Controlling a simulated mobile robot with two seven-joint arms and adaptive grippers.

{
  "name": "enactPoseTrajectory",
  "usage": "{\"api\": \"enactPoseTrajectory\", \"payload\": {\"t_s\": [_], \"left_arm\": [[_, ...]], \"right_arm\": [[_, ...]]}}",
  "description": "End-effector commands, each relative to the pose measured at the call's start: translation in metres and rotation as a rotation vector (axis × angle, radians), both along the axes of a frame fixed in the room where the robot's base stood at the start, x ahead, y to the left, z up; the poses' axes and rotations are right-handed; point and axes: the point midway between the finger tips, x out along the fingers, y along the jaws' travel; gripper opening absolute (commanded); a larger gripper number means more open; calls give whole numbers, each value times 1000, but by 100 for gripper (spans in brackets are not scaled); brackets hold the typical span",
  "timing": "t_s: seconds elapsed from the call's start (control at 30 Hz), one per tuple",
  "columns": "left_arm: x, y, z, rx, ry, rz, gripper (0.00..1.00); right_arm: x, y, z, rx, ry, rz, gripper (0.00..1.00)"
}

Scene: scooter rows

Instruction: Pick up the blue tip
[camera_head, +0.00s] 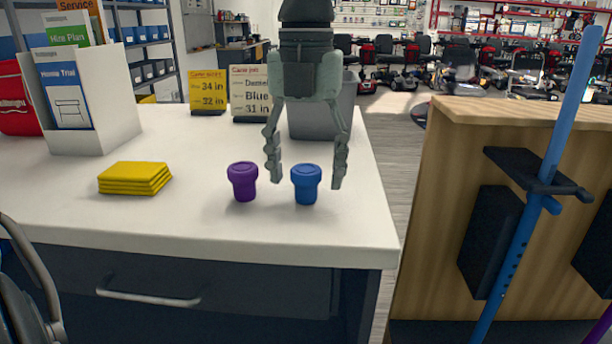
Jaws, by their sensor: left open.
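The blue tip (306,184) is a small flared cap standing upright on the white counter (215,222), near its right front corner. A purple tip (243,181) of like shape stands just left of it. My left gripper (307,180) points down with its fingers spread. In the picture one finger shows left of the blue tip, between it and the purple one, and the other shows right of it. The fingers do not appear to touch the blue tip; how far they are from it in depth I cannot tell. My right gripper is not in view.
A yellow folded stack (135,178) lies left on the counter. A white brochure holder (92,103), a yellow sign (208,92), a white sign (249,93) and a grey bin (318,115) stand behind. A wooden stand (440,190) with a blue cane (540,180) is right, across a gap.

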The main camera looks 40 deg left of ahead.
Motion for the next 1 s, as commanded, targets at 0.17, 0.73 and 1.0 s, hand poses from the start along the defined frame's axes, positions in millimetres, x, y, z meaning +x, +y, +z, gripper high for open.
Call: {"api": "enactPoseTrajectory", "payload": {"t_s": [0.17,0.73,1.0], "left_arm": [[0,0,-7,-1,-1,-1,63],[0,0,-6,-1,-1,0,10],[1,0,-1,-1,-4,0,10]], "right_arm": [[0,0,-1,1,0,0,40],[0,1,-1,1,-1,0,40],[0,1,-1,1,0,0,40]]}}
